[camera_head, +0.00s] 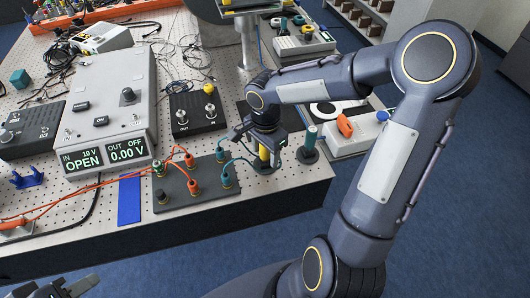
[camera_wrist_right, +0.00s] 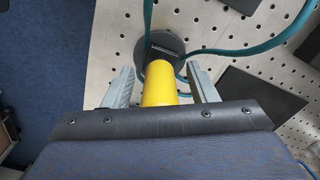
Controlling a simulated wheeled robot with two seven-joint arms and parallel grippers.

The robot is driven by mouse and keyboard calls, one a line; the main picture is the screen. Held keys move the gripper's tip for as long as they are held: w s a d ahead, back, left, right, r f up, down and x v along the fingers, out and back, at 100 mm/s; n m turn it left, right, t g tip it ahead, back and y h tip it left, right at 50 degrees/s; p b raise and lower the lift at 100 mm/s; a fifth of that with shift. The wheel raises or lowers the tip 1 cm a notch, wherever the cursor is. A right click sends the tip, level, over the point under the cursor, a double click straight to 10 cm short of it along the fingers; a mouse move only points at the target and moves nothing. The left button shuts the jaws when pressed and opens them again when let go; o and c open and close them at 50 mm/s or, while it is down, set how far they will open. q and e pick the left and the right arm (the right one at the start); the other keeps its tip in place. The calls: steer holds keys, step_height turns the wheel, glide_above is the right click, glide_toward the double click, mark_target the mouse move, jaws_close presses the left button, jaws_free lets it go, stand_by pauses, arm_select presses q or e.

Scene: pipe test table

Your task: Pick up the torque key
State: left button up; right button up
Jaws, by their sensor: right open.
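A yellow cylindrical handle (camera_wrist_right: 159,86), which looks like the torque key, stands upright over a dark round base (camera_wrist_right: 150,48) in the right wrist view. In the head view the yellow handle (camera_head: 264,153) is partly hidden by my right gripper (camera_head: 262,138). My right gripper is open, with one finger on each side of the handle; a gap shows on both sides in the wrist view (camera_wrist_right: 162,84). Part of my left gripper (camera_head: 72,287) shows at the bottom left corner, away from the table items; its jaw opening is unclear.
A teal-topped post (camera_head: 310,136) in a dark round base stands just right of my right gripper. A black terminal board (camera_head: 178,193) with teal and orange leads lies to the left. Teal leads (camera_wrist_right: 240,52) pass close to the handle. A meter unit (camera_head: 106,112) stands farther left.

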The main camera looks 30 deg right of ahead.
jaws_close()
stand_by(0.3)
steer(key=shift+r, duration=0.1)
steer(key=shift+r, duration=0.55)
steer(key=s+r+b, duration=0.3)
steer(key=s+r, duration=0.8)
steer(key=s, duration=0.3)
steer(key=shift+r, duration=0.4)
